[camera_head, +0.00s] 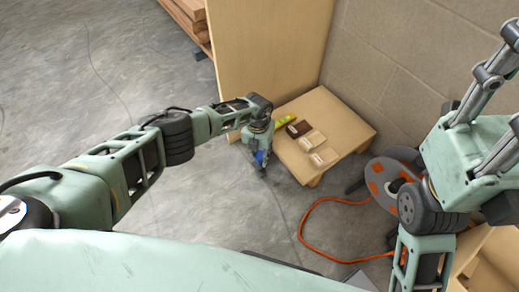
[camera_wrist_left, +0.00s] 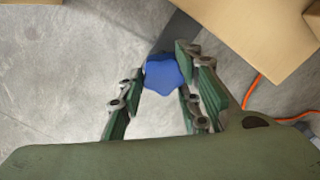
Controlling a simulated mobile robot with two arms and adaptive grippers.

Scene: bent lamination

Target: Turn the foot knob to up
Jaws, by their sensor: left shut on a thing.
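The foot knob is a blue, lobed knob (camera_wrist_left: 164,72) between the fingers of my left gripper (camera_wrist_left: 160,95) in the left wrist view. In the head view my left gripper (camera_head: 261,158) is low over the floor, at the left corner of the low wooden platform. The blue knob (camera_head: 260,157) shows only in part there. My left gripper is shut on the knob. The fingers hide the sides of the knob, and its up or down setting cannot be read. My right arm is at the right of the head view, but its fingers are not visible.
The low wooden platform (camera_head: 345,125) carries several small blocks and a yellow-green item (camera_head: 285,121). A tall wooden panel (camera_head: 262,45) stands behind. An orange cord (camera_head: 303,225) runs over the floor to a reel (camera_head: 385,180) at the right. Open concrete floor lies to the left.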

